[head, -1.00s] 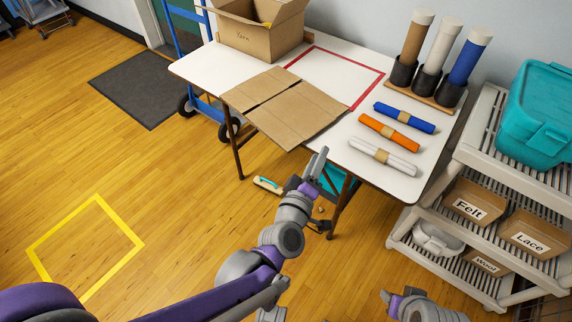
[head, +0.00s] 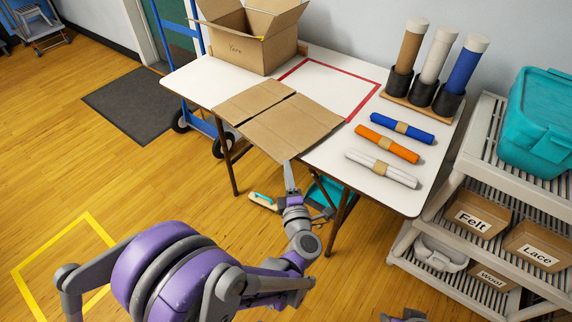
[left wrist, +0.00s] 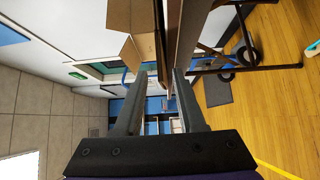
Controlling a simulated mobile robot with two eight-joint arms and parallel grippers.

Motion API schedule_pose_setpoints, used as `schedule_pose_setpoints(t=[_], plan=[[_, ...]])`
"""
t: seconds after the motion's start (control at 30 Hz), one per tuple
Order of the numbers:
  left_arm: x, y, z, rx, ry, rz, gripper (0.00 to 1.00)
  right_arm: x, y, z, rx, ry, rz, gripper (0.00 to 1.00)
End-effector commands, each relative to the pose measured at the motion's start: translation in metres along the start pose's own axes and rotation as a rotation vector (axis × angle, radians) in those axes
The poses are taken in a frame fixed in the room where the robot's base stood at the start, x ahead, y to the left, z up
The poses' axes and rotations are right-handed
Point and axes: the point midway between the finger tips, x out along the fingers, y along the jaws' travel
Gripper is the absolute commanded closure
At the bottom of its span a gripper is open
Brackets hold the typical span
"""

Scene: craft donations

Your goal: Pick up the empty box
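An open cardboard box (head: 250,47) marked "Yarn" stands at the back left of the table, flaps up, with a bit of yellow showing at its opening. A flat, folded piece of cardboard (head: 290,125) lies on the table and juts past its front edge. My left gripper (head: 288,168) is at this cardboard's front edge, with one finger showing below it. In the left wrist view my left gripper (left wrist: 168,78) is open, its fingers apart on either side of thin brown edges. Contact cannot be told. Only a piece of my right arm shows at the bottom edge.
The white table (head: 190,75) bears a red taped outline (head: 365,105), several rolls and a rack of tubes (head: 420,95). A shelf cart (head: 480,165) with a teal bin (head: 537,120) stands at right. A blue hand truck (head: 205,125) stands at left.

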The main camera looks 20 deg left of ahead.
Motion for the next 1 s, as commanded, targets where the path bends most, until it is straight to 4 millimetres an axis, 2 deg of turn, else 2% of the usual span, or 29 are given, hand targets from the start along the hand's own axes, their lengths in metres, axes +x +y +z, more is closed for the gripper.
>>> schedule_pose_setpoints(t=[0.1, 0.3, 0.67, 1.0], plan=[[0.016, 0.000, 0.000, 0.001, 0.001, 0.001, 0.61, 0.000, 0.000, 0.000, 0.000, 0.000, 0.000, 0.53], [0.031, 0.000, 0.000, 0.001, 0.000, 0.000, 0.61, 0.001, 0.000, 0.000, 0.000, 0.000, 0.000, 0.53], [0.034, 0.000, 0.000, 0.001, -0.001, 0.000, 0.61, 0.001, 0.000, 0.000, 0.000, 0.000, 0.000, 0.53], [0.034, 0.000, 0.000, 0.001, -0.001, 0.000, 0.90, 0.001, 0.000, 0.000, 0.000, 0.000, 0.000, 0.53]])
